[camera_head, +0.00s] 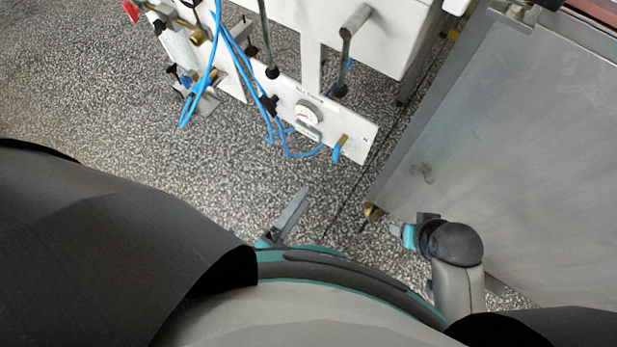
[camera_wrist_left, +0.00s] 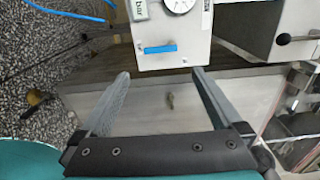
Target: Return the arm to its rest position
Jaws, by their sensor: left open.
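My left gripper (camera_head: 291,212) shows low in the middle of the head view as grey fingers on a teal body, above the speckled floor. In the left wrist view its two grey fingers (camera_wrist_left: 160,74) are spread wide with nothing between them. The small white panel with a round gauge (camera_head: 315,117) is ahead of it and apart from it; a blue handle (camera_wrist_left: 160,49) on that panel shows beyond the fingertips. My right gripper (camera_head: 398,231) is at the lower right, near the metal cabinet's corner. Its fingers are too small to judge.
A large grey metal cabinet (camera_head: 520,150) fills the right side. White machine frames (camera_head: 385,35) stand at the top, with blue hoses (camera_head: 235,60) and black-tipped levers hanging nearby. Speckled floor (camera_head: 150,140) is open at the left. A brass fitting (camera_head: 372,211) sits at the cabinet's corner.

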